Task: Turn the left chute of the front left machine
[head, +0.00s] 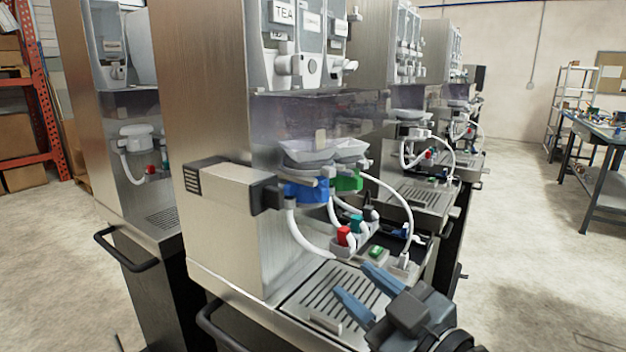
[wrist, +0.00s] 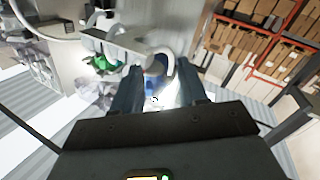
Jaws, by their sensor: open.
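The nearest machine (head: 215,120) is a tall steel dispenser in the middle of the head view. High on its front are clear hoppers, one labelled TEA, with white chutes below them. The left chute (head: 291,65) points to the right in the picture. My gripper (head: 355,281) is open and empty, with blue-grey fingers. It is low in front of this machine, near the drip grate, well below the chutes and apart from them. In the wrist view, my fingers (wrist: 157,92) are spread, with a blue part (wrist: 153,80) showing between them.
White bowls (head: 320,150), blue and green collars and white hoses (head: 305,235) sit between the gripper and the chutes. A grey box (head: 225,190) juts from the machine's side. More machines stand left and behind. Open floor (head: 540,270) lies to the right, before a workbench (head: 600,135).

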